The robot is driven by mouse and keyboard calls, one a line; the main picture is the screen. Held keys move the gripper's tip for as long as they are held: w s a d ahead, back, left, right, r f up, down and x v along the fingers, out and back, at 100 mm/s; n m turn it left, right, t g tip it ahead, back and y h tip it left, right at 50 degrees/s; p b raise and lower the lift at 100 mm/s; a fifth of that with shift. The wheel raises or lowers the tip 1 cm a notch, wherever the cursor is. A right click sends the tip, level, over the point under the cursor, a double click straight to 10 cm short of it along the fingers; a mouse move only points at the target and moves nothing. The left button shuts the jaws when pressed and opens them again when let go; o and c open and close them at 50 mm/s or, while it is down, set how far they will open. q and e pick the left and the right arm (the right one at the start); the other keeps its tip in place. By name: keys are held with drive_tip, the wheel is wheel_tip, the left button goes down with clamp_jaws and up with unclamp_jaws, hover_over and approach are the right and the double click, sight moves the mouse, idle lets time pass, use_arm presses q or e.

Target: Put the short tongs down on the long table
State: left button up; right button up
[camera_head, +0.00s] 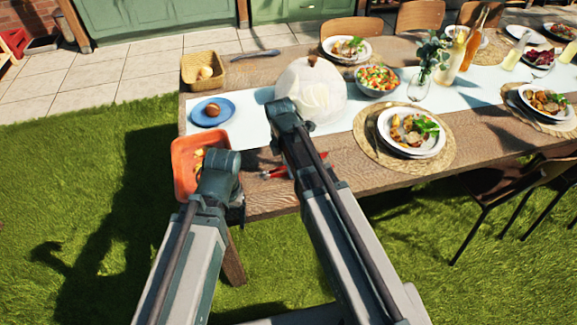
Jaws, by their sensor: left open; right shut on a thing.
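The long table (353,192) runs from the near left to the far right. The short tongs (274,173), red and metal, show at its near edge, partly hidden behind my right arm. My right gripper is mostly hidden behind that arm and is shut on the tongs. I cannot tell whether the tongs touch the wood. My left gripper (237,212) is open, a dark shape at the table's near left corner, beside the red tray and largely covered by my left arm.
A red tray (180,165) with food is at the left corner. A blue plate (226,108), a basket (188,72), a white dome (312,90), a salad bowl (376,78) and a plate on a round mat (448,152) stand around. Bare wood lies along the near edge.

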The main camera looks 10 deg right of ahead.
drive_tip(key=o, duration=0.7)
drive_tip(key=shift+r, duration=0.1)
drive_tip(key=r+p, duration=0.4)
drive_tip(key=a+r+p, duration=0.1)
drive_tip(key=r+p, duration=0.8)
drive_tip(key=shift+a+r+p, duration=0.2)
drive_tip(key=shift+r+p, duration=0.1)
drive_tip(key=shift+p, duration=0.1)
drive_tip(key=shift+s, duration=0.1)
drive_tip(key=s+a+m, duration=0.2)
drive_tip(key=s+m, duration=0.2)
drive_tip(key=m, duration=0.1)
drive_tip(key=s+a+m, duration=0.2)
drive_tip(key=s+m, duration=0.3)
drive_tip(key=s+a+m, duration=0.2)
drive_tip(key=s+m, duration=0.3)
drive_tip(key=shift+s+a, duration=0.1)
drive_tip(key=shift+s, duration=0.05)
